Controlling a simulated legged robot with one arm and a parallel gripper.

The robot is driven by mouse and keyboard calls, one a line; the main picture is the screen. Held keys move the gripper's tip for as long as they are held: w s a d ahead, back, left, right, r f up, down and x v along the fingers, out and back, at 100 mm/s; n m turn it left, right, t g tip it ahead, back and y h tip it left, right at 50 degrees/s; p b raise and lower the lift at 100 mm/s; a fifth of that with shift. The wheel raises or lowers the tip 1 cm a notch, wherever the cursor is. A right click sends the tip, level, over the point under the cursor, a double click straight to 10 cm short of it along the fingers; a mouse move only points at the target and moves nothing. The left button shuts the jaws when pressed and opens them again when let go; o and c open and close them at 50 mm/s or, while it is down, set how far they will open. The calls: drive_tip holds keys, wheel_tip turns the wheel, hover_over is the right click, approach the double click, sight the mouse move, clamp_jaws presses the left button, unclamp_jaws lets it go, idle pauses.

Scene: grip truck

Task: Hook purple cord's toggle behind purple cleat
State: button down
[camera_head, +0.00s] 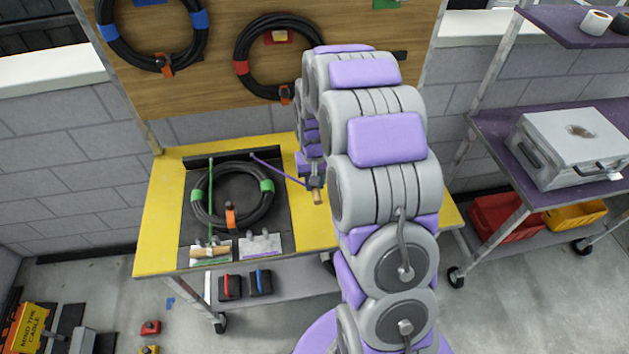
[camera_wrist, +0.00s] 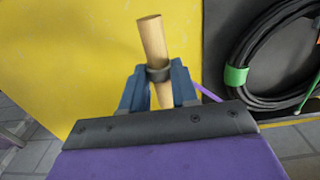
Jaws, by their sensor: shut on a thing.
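My gripper (camera_head: 316,183) is shut on the wooden toggle (camera_head: 318,197) of the purple cord (camera_head: 278,169), above the right part of the yellow table. In the wrist view the toggle (camera_wrist: 151,38) stands out between the two blue fingers of the gripper (camera_wrist: 158,76), with a dark band round it. The purple cord (camera_wrist: 208,93) leaves to the right there. In the head view it runs up left to the dark bar behind the cable coil. The purple cleat (camera_head: 262,244) is on the pale plate at the front right of the dark mat, left of and nearer than my gripper.
A black cable coil (camera_head: 232,220) lies on the dark mat. The green cord (camera_head: 211,195) crosses it to a wooden toggle (camera_head: 208,252) at the left front plate. The yellow table (camera_head: 160,225) is bare at its left. A wooden board with hanging coils stands behind.

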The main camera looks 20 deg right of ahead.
drive_tip(key=s+a+n+p, duration=0.2)
drive_tip(key=a+n, duration=0.3)
drive_tip(key=a, duration=0.1)
drive_tip(key=s+a+n+p, duration=0.1)
drive_tip(key=a+n+p, duration=0.1)
drive_tip(key=a+n, duration=0.3)
drive_tip(key=s+a+n+p, duration=0.2)
drive_tip(key=a+n+p, duration=0.1)
drive_tip(key=a+n, duration=0.3)
drive_tip(key=shift+s+a+r+n, duration=0.1)
drive_tip(key=shift+s+a+n, duration=0.2)
drive_tip(key=shift+s+a, duration=0.05)
drive_tip(key=shift+s+a+n+p, duration=0.2)
drive_tip(key=shift+a+n+p, duration=0.2)
drive_tip(key=shift+a+n, duration=0.35)
drive_tip(key=shift+s+a, duration=0.2)
drive_tip(key=shift+a, duration=0.3)
drive_tip(key=shift+f, duration=0.2)
